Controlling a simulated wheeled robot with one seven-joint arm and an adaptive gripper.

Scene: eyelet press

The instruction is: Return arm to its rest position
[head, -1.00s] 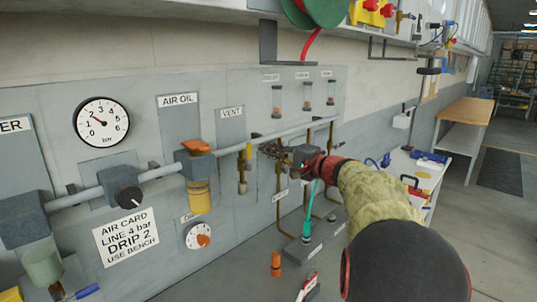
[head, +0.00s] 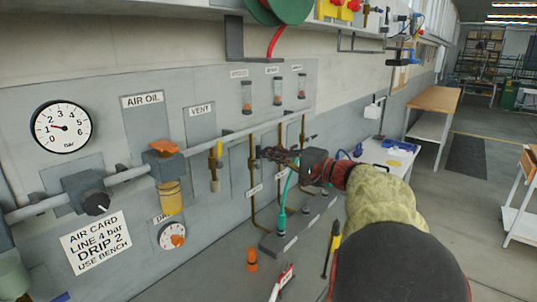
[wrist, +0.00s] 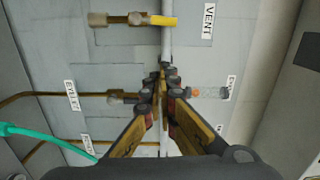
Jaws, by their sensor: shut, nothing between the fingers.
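My gripper (head: 268,154) is in front of the wall panel (head: 110,85), near the thin copper pipes right of the VENT plate. In the wrist view my gripper (wrist: 162,80) has its fingertips together with nothing between them. The grey pipe (wrist: 167,35) runs behind the fingers, and I cannot tell how far apart they are. My arm (head: 385,205), in a yellow-green sleeve, reaches in from the lower right of the head view.
A valve with a yellow handle (wrist: 160,21) is on the pipe, and a green hose (wrist: 40,134) runs at lower left. A pressure gauge (head: 62,126) and an air card (head: 95,240) are on the panel. An orange fitting (head: 252,259) stands on the bench. Floor is open at right.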

